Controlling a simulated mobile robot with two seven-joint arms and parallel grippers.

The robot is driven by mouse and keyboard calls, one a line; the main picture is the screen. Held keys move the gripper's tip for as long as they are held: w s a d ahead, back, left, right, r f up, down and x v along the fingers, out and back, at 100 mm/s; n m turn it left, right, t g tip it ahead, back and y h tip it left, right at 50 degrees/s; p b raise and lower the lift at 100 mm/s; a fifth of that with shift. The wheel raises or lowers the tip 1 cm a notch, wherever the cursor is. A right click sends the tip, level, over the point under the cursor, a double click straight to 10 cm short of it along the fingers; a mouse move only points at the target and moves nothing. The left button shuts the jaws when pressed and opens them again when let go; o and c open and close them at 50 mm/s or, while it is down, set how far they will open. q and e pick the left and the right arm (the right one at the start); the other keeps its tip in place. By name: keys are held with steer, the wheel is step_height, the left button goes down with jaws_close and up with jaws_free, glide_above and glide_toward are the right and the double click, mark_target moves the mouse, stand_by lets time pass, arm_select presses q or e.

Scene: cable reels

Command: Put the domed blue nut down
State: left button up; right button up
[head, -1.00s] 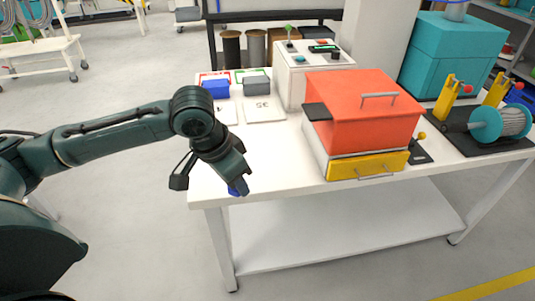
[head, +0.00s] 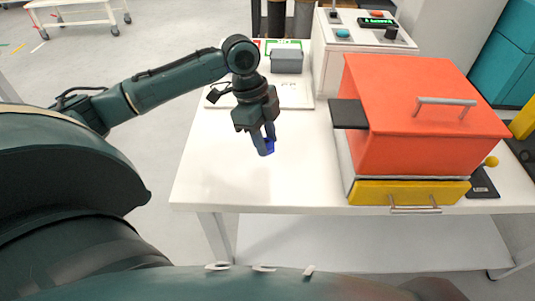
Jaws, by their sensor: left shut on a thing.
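My left gripper (head: 263,135) comes in from the left and points down over the left part of the white table (head: 215,178). It is shut on the domed blue nut (head: 265,146), a small dark blue piece between the fingertips. The fingers hide part of the nut, so its dome is not clear. The nut appears to be above the tabletop or close to it; I cannot tell whether it touches. My right gripper is not in view.
An orange box (head: 415,115) with a yellow drawer (head: 405,192) stands to the right. A grey bin (head: 286,62) and a white control box (head: 350,50) with knobs stand behind. The tabletop in front of and left of my gripper is bare.

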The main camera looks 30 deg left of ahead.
mark_target(270, 165)
arm_select(q)
steer(key=shift+f+b, duration=0.3)
steer(key=shift+f, duration=2.3)
steer(key=shift+f, duration=0.1)
steer(key=o, duration=1)
steer(key=shift+w, duration=0.1)
steer(key=p+v, duration=0.1)
steer(key=v, duration=1.1)
